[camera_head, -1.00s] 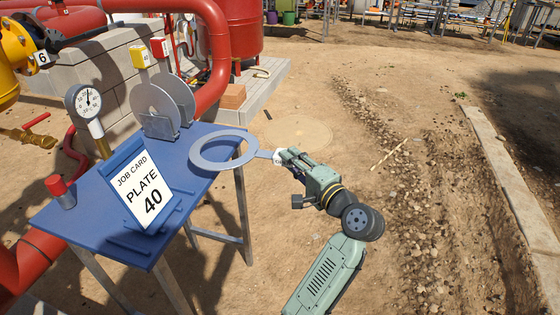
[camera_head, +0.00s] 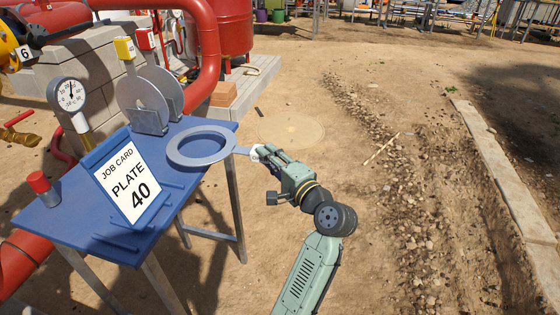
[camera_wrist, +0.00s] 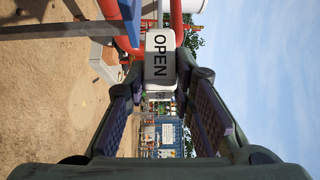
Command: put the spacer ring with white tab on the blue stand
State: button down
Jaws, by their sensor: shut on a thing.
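The spacer ring (camera_head: 200,162) is a flat grey open ring with a handle ending in a white tab (camera_head: 256,153). My gripper (camera_head: 262,155) is shut on the tab end and holds the ring out to the left. In the head view the ring overlaps the far right part of the blue stand (camera_head: 186,183), a table-like top on grey legs; its height above the top is hard to judge. In the wrist view the tab (camera_wrist: 160,60) reads OPEN and sits between the fingers.
A job card reading PLATE 40 (camera_head: 133,185) leans on the stand. Two grey discs (camera_head: 146,92) with yellow and red tabs stand in a rack at the back. A red-topped object (camera_head: 40,184) is at the left. A gauge (camera_head: 70,95) and red pipes are behind. Open dirt lies right.

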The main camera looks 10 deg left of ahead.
jog(key=a+f+b, duration=0.3)
jog(key=a+f, duration=0.1)
jog(key=a, duration=0.2)
jog(key=shift+f+b, duration=0.2)
jog(key=shift+b, duration=0.15)
jog(key=shift+w, duration=0.1)
jog(key=c, duration=1.3)
grip_release()
jog(key=o, duration=0.5)
